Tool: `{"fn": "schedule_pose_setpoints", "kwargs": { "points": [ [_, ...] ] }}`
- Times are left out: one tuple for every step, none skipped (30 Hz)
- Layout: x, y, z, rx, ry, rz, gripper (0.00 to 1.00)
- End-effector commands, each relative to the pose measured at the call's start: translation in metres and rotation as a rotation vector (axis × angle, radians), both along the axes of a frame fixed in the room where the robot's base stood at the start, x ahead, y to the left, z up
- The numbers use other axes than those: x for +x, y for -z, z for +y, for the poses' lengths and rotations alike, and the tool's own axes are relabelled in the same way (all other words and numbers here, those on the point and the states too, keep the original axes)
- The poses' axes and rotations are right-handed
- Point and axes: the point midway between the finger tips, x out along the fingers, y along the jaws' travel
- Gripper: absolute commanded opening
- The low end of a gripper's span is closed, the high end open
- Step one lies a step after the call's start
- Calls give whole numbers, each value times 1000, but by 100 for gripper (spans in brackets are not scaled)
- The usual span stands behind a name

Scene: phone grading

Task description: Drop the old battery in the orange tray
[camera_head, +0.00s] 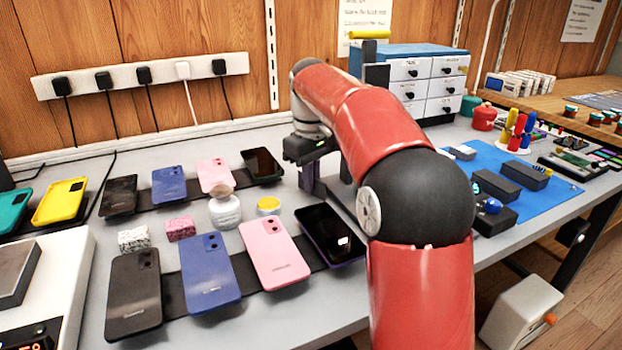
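I cannot make out the old battery or the orange tray in this view. My red arm covers a large part of the table's middle and right, so things there may be hidden.
Phones lie in two rows on dark strips, with a white jar (225,210) and a yellow-lidded tin (268,205) between. A drawer cabinet (410,85) stands behind my arm. Dark blocks sit on a blue mat (560,197) at right. Bare grey table (335,303) shows at front.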

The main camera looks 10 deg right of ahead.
Motion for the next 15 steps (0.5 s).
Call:
{"fn": "schedule_pose_setpoints", "kwargs": {
  "points": [
    [0,2,0,-1,0,1,0],
    [0,2,0,0,0,0,6],
    [0,2,0,0,0,0,11],
    [0,2,0,0,0,0,15],
    [0,2,0,0,0,0,19],
    [0,2,0,0,0,0,24],
    [0,2,0,0,0,0,25],
    [0,2,0,0,0,0,25],
    [0,2,0,0,0,0,25],
    [0,2,0,0,0,0,25],
    [0,2,0,0,0,0,25],
    [0,2,0,0,0,0,25],
    [0,2,0,0,0,0,25],
    [0,1,0,0,0,0,25],
    [0,0,0,0,0,0,25]
  ]
}}
